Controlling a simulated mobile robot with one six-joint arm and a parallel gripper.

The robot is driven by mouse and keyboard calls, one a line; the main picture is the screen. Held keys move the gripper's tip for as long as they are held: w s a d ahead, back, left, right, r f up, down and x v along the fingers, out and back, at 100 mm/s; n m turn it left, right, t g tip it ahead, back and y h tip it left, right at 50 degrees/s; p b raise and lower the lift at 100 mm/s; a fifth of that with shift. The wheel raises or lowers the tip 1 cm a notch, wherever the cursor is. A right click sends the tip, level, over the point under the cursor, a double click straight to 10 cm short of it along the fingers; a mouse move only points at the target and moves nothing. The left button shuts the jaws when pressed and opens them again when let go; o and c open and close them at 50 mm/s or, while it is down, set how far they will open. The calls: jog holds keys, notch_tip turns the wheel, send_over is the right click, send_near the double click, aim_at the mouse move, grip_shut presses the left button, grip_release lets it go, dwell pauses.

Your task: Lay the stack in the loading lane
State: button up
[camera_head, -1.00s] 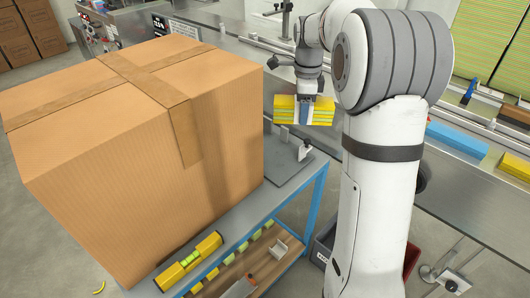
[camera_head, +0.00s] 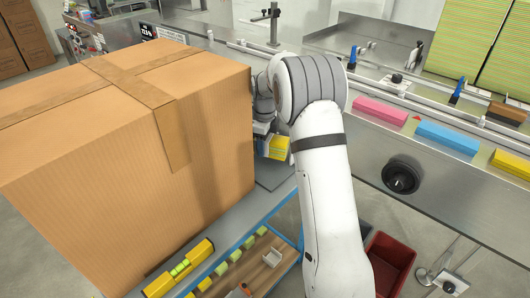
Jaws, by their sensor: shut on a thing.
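My arm hides part of the stack, and the box's edge and the arm hide much of the gripper. A long lane with metal rails (camera_head: 400,92) and blue upright pieces runs along the steel machine at the right, apart from the stack. I cannot tell exactly where the loading lane begins.
A large cardboard box (camera_head: 120,150) fills the left, close to my gripper. Pink (camera_head: 380,111), blue (camera_head: 450,140) and yellow (camera_head: 511,163) blocks lie on the machine's front ledge. A black round knob (camera_head: 400,177) sticks out below. A red bin (camera_head: 390,262) stands on the floor.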

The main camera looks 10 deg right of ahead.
aim_at(264, 159)
jog(key=shift+f, duration=1.75)
jog(key=shift+f, duration=0.2)
jog(key=o, duration=1)
jog(key=shift+c, duration=0.2)
